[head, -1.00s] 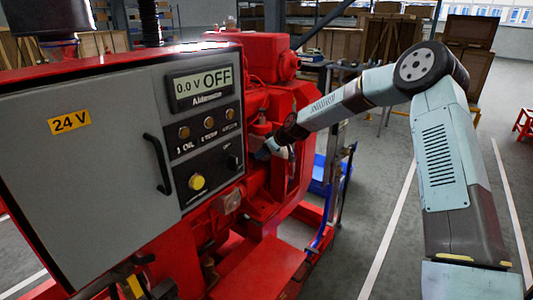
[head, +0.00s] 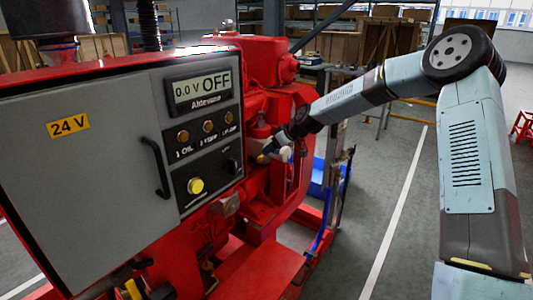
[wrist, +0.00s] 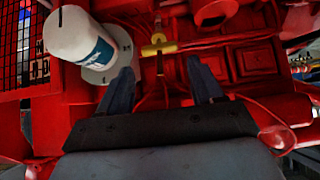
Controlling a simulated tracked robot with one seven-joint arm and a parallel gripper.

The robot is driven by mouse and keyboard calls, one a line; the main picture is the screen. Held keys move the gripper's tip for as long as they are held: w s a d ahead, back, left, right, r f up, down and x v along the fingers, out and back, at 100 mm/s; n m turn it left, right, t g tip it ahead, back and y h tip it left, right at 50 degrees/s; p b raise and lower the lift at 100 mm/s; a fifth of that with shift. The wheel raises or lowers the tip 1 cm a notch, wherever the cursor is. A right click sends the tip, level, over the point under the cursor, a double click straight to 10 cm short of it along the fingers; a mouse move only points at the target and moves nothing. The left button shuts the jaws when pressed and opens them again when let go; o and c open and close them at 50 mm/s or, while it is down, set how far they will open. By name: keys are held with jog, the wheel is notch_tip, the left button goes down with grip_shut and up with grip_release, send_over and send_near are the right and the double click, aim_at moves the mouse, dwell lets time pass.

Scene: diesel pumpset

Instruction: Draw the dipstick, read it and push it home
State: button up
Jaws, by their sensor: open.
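The dipstick's yellow T-shaped handle (wrist: 158,45) shows in the wrist view, upper middle, against the red engine. A thin stem seems to run down from it; its lower end I cannot make out. My gripper (wrist: 162,85) is open, its two dark fingers apart. The handle appears beyond the fingertips and between their lines, with nothing held. In the head view my gripper (head: 272,148) is at the engine side just right of the control panel, small and partly lost among the red parts.
A white canister (wrist: 80,35) stands close to the left finger in the wrist view. In the head view the grey control cabinet (head: 90,170) fills the left.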

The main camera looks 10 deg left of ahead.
jog(key=v, duration=0.6)
jog(key=shift+s+d+r, duration=0.15)
jog(key=shift+d+r, duration=0.1)
jog(key=s+d+r+m+h, duration=0.2)
jog(key=s+d+r, duration=0.35)
jog(key=s, duration=0.35)
jog(key=s+d+r+m+h, duration=0.2)
jog(key=s+d+r+h, duration=0.15)
jog(key=s+d, duration=0.4)
jog(key=s+d+r+m+h, duration=0.2)
jog(key=s+d+r, duration=0.35)
jog(key=s, duration=0.35)
jog(key=s+d+m, duration=0.2)
jog(key=s+d, duration=0.1)
jog(key=s, duration=0.3)
jog(key=s+d+m, duration=0.2)
jog(key=s+d, duration=0.2)
jog(key=s, duration=0.3)
jog(key=s+d+r+m+t, duration=0.1)
jog(key=s+d+m, duration=0.1)
jog(key=s, duration=0.5)
jog(key=shift+d, duration=0.85)
jog(key=shift+c, duration=0.2)
